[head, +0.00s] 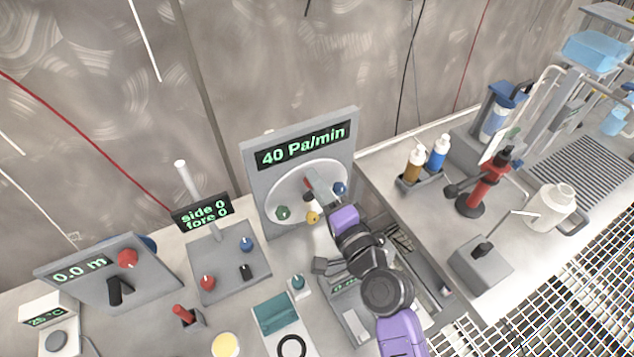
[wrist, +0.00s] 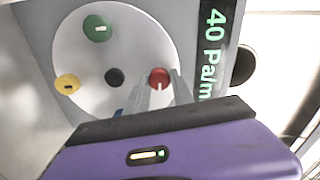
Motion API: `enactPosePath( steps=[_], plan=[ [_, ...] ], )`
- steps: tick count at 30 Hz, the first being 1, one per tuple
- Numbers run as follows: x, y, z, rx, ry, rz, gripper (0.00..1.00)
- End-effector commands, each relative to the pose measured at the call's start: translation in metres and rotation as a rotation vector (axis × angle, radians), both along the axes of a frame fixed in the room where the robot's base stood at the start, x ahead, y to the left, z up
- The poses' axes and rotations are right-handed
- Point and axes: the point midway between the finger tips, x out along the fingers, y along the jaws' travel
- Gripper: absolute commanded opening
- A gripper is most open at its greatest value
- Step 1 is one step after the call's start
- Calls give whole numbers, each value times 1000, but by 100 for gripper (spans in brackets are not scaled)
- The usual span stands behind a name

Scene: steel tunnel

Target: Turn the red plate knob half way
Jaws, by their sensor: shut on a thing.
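The red plate knob (head: 308,182) sits on a round white plate (head: 278,191) mounted on an upright grey panel (head: 257,176). In the wrist view the red knob (wrist: 158,76) is between the tips of my gripper (wrist: 164,86), which is shut on it. The fingers hide part of the knob. In the head view my gripper (head: 315,184) reaches the plate from the lower right. The plate also carries a green knob (wrist: 98,28), a yellow knob (wrist: 67,85), a black centre (wrist: 115,77) and a blue knob (head: 340,188). The display above (head: 303,144) reads 40 Pa/min.
A tilt panel (head: 227,270) with red, blue and black knobs and a 0.0 m panel (head: 108,275) stand at the left. Bottles (head: 438,152) and a red-and-black stand (head: 482,189) are on the right bench. A recessed tray lies under my arm.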

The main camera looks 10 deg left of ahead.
Motion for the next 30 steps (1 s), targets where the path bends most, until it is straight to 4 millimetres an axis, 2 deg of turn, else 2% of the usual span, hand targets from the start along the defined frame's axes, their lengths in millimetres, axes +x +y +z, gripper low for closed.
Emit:
enactPosePath(
  steps=[21, 22, 25, 30],
  plan=[
    [0, -1, -1, 63, 44, -2, 0],
    [0, -1, -1, 63, 44, -2, 30],
    [0, -1, -1, 63, 44, -2, 50],
    [0, -1, -1, 63, 43, -1, 50]
  ],
)
